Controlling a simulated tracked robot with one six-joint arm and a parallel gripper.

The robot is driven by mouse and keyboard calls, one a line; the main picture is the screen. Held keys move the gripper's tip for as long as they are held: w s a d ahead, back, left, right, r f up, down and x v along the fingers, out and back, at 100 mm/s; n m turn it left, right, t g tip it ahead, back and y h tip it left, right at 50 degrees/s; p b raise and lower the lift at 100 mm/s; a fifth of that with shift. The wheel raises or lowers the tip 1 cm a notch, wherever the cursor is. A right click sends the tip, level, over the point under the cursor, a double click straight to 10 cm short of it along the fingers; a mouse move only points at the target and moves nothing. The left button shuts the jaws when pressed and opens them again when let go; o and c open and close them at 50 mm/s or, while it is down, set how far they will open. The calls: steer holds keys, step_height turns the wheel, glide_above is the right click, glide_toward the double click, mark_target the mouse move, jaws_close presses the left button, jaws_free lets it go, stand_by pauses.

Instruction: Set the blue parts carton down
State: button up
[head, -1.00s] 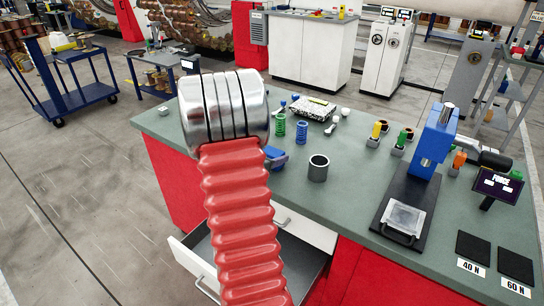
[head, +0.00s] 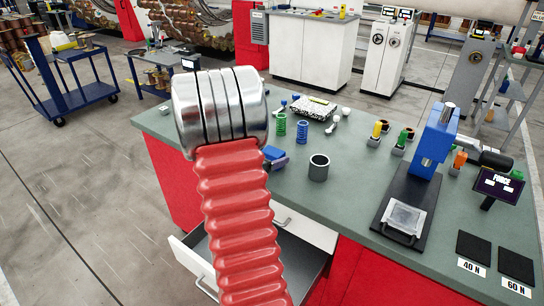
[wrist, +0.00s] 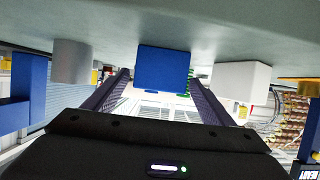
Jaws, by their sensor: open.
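The blue parts carton (wrist: 162,68) shows in the wrist view, whose picture is upside down, with the green bench top (wrist: 160,20) along the upper edge. The carton appears to rest against the bench top. My gripper (wrist: 160,82) is open, with one dark finger on each side of the carton and gaps visible beside it. In the head view a small blue piece, likely the carton (head: 275,153), shows just right of my red arm. The arm hides most of the gripper there.
A grey hollow cylinder (head: 318,167) stands right of the carton. Green and blue springs (head: 281,125) stand behind it. A blue press (head: 433,145) is farther right. A drawer (head: 200,262) hangs open below the bench. A white block (wrist: 241,79) shows beside the carton in the wrist view.

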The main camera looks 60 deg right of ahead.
steer(key=v, duration=1)
stand_by(0.5)
steer(key=w+a+r+n+t+y, duration=0.2)
steer(key=w+a+r+n+t, duration=0.2)
steer(key=w+a+t, duration=0.35)
steer(key=w+a+r+n+t+y, duration=0.25)
steer(key=w+a+r+t, duration=0.2)
steer(key=w+a, duration=0.55)
steer(key=w+a+r+n+t+y, duration=0.1)
steer(key=a+r+n+y, duration=0.15)
steer(key=a, duration=0.55)
steer(key=w+a+r+n+y, duration=0.1)
steer(key=a+n+y, duration=0.25)
steer(key=a, duration=0.45)
steer(key=s+a+n+g+y, duration=0.1)
steer(key=s+a+n+y, duration=0.25)
steer(key=s+a, duration=0.45)
steer(key=s+a+f+n+g, duration=0.1)
steer(key=s+a+n+g, duration=0.1)
steer(key=s, duration=0.4)
steer(key=s+a+f+n+g, duration=0.1)
steer(key=s+a+g, duration=0.1)
steer(key=s+a, duration=0.2)
steer(key=s, duration=0.3)
steer(key=shift+s+a+f+n+h, duration=0.25)
steer(key=shift+a+f+n+h, duration=0.05)
steer(key=shift+a+f+n, duration=0.1)
